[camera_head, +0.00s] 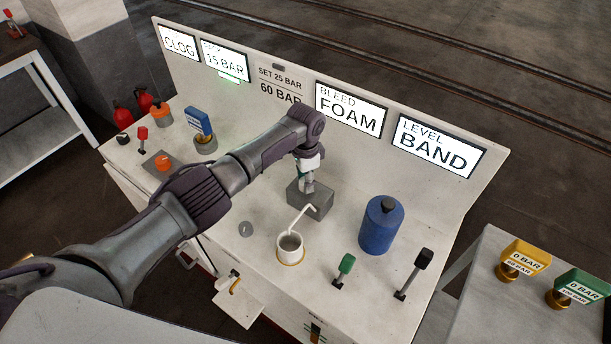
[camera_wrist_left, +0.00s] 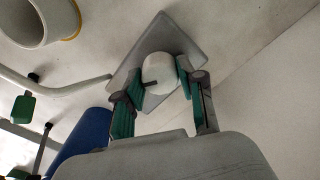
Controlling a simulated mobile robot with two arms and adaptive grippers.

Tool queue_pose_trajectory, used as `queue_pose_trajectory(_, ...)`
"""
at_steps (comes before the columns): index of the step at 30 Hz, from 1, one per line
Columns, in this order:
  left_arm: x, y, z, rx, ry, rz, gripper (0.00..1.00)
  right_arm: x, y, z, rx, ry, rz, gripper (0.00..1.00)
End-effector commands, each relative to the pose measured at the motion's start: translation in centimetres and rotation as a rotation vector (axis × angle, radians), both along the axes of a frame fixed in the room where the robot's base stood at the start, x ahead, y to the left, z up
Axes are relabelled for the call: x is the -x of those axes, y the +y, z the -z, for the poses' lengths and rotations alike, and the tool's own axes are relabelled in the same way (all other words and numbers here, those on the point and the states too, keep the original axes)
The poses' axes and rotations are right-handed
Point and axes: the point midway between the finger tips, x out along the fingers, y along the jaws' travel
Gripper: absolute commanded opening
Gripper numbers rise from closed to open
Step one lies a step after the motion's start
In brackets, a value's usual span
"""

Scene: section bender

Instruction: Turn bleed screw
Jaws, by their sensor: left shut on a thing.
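The bleed screw shows in the left wrist view as a pale rounded knob (camera_wrist_left: 158,72) on a grey block (camera_wrist_left: 186,42). In the head view the grey block (camera_head: 318,203) sits on the panel's sloped top, and the knob is mostly hidden by my gripper. My left gripper (camera_head: 308,184) points down onto it from above. In the left wrist view the gripper's green-padded fingers (camera_wrist_left: 162,90) stand on either side of the knob, shut on it. A thin white pipe (camera_head: 300,217) runs from the block to a white cup (camera_head: 290,248). My right gripper is not in view.
A blue canister (camera_head: 379,226), a green lever (camera_head: 344,266) and a black lever (camera_head: 415,272) stand to the right. A blue-tagged gauge (camera_head: 204,133) and orange button (camera_head: 163,162) are left. Lit displays, including BLEED FOAM (camera_head: 349,109), line the back. A side table (camera_head: 470,290) holds two gauges.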

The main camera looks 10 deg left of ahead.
Motion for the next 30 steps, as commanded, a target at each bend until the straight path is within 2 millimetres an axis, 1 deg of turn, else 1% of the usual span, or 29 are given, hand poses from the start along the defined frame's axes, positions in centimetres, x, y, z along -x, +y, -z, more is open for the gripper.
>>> queue_pose_trajectory(1, 0.1, -0.1, -0.2, 0.002, 0.002, -0.046, 0.04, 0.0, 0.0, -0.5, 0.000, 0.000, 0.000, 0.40)
queue_pose_trajectory(12, 0.1, -0.1, -0.2, 0.002, 0.002, -0.398, 0.04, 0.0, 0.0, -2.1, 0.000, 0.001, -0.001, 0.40)
queue_pose_trajectory(24, 0.1, -0.1, -0.1, 0.002, 0.003, -0.770, 0.04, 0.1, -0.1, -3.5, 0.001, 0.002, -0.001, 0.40)
queue_pose_trajectory(30, 0.0, -0.1, -0.1, 0.000, 0.002, -0.924, 0.04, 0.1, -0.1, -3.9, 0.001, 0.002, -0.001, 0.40)
